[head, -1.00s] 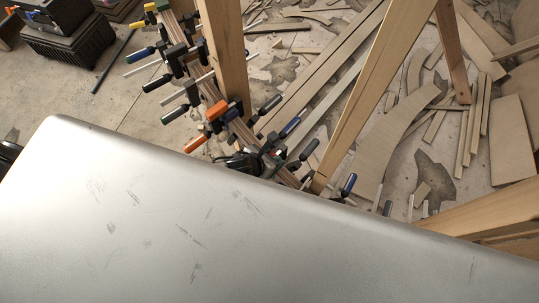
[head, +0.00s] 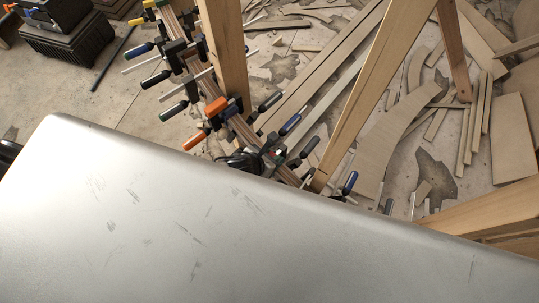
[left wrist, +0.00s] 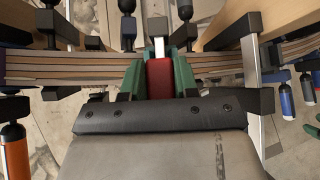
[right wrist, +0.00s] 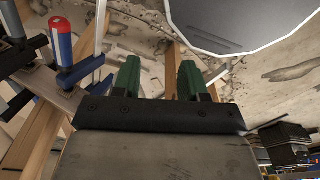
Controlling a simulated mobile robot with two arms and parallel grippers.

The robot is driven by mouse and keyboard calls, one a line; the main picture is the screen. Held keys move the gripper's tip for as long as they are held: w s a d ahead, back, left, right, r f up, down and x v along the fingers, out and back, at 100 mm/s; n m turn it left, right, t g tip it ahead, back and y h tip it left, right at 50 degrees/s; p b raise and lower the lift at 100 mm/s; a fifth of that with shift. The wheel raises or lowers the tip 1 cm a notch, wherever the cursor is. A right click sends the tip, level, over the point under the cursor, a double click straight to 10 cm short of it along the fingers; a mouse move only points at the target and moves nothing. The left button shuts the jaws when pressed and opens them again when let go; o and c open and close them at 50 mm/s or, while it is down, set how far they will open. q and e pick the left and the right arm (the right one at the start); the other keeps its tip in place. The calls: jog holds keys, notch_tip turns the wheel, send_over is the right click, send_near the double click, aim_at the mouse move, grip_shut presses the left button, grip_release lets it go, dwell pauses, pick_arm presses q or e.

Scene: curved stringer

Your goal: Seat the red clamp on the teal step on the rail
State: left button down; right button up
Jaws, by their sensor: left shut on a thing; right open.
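The red clamp (left wrist: 160,78) is between the green fingers of my left gripper (left wrist: 158,72) in the left wrist view, and the gripper is shut on it. The clamp is at the laminated wooden rail (left wrist: 70,68). A little of the teal step (left wrist: 175,52) shows just behind the clamp; the fingers and clamp hide the rest, so I cannot tell whether they touch. In the head view the left gripper (head: 240,160) is a dark shape beside the rail (head: 240,128). My right gripper (right wrist: 158,74) is open and empty in the right wrist view, away from the rail.
Several bar clamps line the rail, including one with orange grips (head: 215,107). Wooden posts (head: 222,50) rise beside the rail. A blue-handled clamp (right wrist: 62,45) is left of the right gripper.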

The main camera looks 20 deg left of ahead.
pick_arm(q)
jog(key=shift+f, duration=0.25)
jog(key=c, duration=0.8)
grip_release()
jog(key=shift+f, duration=0.1)
jog(key=shift+s, duration=0.15)
jog(key=v, duration=1)
jog(key=shift+s+a+r+b, duration=0.1)
jog(key=shift+s+r+b, duration=0.1)
jog(key=shift+r+b, duration=0.15)
jog(key=shift+s, duration=0.1)
